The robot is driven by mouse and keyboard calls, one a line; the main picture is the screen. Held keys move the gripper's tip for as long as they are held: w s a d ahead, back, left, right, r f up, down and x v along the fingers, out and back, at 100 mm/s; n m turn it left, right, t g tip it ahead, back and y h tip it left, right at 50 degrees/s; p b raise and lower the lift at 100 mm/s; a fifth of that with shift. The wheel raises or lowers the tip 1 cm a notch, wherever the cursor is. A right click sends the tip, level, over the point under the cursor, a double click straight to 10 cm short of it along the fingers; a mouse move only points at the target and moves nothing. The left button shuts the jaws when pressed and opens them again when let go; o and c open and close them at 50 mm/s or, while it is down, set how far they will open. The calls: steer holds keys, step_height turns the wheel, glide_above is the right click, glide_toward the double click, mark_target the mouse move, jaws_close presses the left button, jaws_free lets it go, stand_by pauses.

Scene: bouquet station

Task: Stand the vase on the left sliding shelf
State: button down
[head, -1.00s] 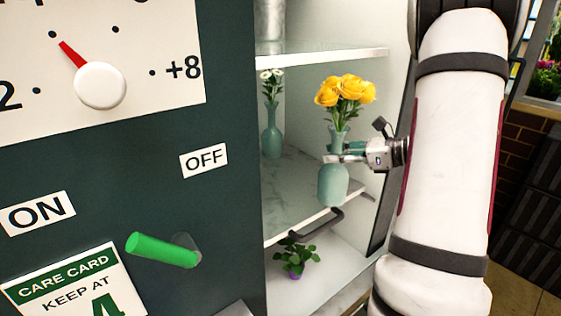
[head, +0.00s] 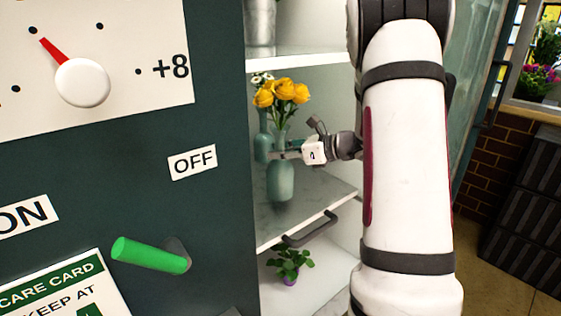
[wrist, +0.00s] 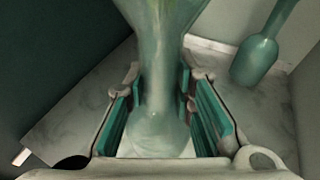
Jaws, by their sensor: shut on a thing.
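A pale green glass vase (head: 280,181) with yellow roses (head: 281,93) is upright inside the cabinet. My gripper (head: 287,153) is shut on its neck from the right. In the wrist view the vase (wrist: 162,125) stands between the green-padded fingers (wrist: 162,110). The sliding shelf (head: 312,208), marble-topped with a dark handle, lies beneath the vase. I cannot tell whether the vase base touches it. A second green vase (head: 263,138) with small white flowers stands behind and left, partly hidden; it also shows in the wrist view (wrist: 254,60).
A potted plant (head: 290,264) stands on the lower level. An upper shelf (head: 300,58) holds a grey container (head: 259,22). The dark green panel (head: 215,220) with a green lever (head: 150,255) borders the opening on the left. Marble to the vase's right is bare.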

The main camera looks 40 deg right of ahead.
steer(key=shift+d+f, duration=0.1)
steer(key=shift+f, duration=1.1)
steer(key=c, duration=1.4)
jaws_free()
steer(key=shift+f, duration=0.1)
steer(key=shift+o, duration=0.2)
steer(key=shift+s+d+r, duration=0.15)
steer(key=shift+s+r, duration=0.1)
steer(key=shift+s, duration=0.1)
steer(key=p+v, duration=0.1)
steer(key=v, duration=1)
steer(key=shift+s, duration=0.15)
